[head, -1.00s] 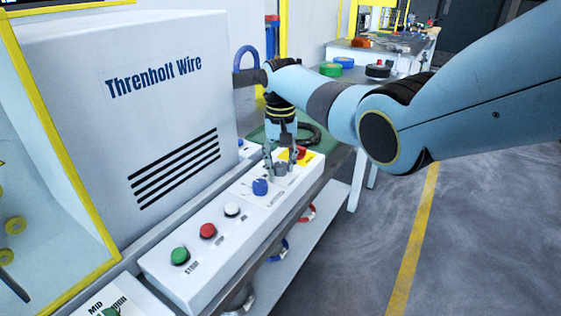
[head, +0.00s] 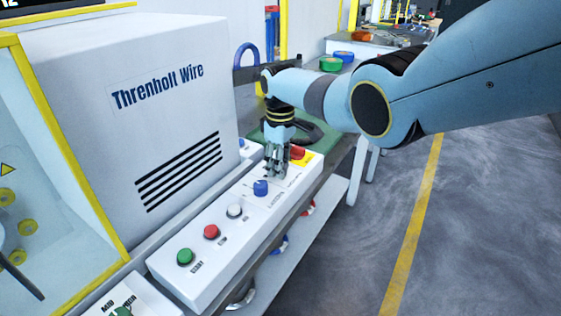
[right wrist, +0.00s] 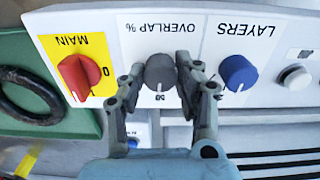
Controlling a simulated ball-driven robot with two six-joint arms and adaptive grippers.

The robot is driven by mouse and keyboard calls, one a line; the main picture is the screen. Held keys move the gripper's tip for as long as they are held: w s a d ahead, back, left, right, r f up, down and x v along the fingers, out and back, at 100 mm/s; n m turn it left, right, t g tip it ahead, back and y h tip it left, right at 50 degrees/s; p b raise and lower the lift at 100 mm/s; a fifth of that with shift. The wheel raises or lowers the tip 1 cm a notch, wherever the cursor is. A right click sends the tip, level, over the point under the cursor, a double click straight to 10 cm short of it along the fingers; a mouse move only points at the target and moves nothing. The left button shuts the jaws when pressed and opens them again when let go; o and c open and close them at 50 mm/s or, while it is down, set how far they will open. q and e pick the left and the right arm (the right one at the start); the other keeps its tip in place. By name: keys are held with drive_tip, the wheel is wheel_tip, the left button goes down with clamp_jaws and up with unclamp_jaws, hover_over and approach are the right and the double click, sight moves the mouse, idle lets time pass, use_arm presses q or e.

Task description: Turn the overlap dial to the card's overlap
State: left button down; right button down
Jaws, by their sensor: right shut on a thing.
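The grey overlap dial (right wrist: 160,70) sits on the white control panel under the printed words "OVERLAP %", which appear upside down in the right wrist view. Part of a number shows at the dial's lower edge, too small to read surely. My right gripper (head: 277,168) points down at the panel, its fingers closed on either side of the dial; it also shows in the right wrist view (right wrist: 160,77). In the head view the fingers mostly hide the dial. The card with the overlap value cannot be made out. My left gripper is not in view.
The blue layers dial (right wrist: 237,72) is close beside the fingers, and the red main switch (right wrist: 80,75) on yellow is on the other side. White (head: 235,211), red (head: 211,232) and green (head: 185,257) buttons line the panel. The Threnholt Wire cabinet (head: 120,140) stands behind.

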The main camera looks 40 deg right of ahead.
drive_tip(key=n, duration=0.6)
drive_tip(key=shift+w+p, duration=0.1)
drive_tip(key=shift+p, duration=0.2)
drive_tip(key=n, duration=0.6)
drive_tip(key=shift+n, duration=0.4)
drive_tip(key=c, duration=0.9)
unclamp_jaws()
drive_tip(key=shift+c, duration=0.2)
drive_tip(key=shift+r, duration=0.1)
wheel_tip(320, 180, up, 12)
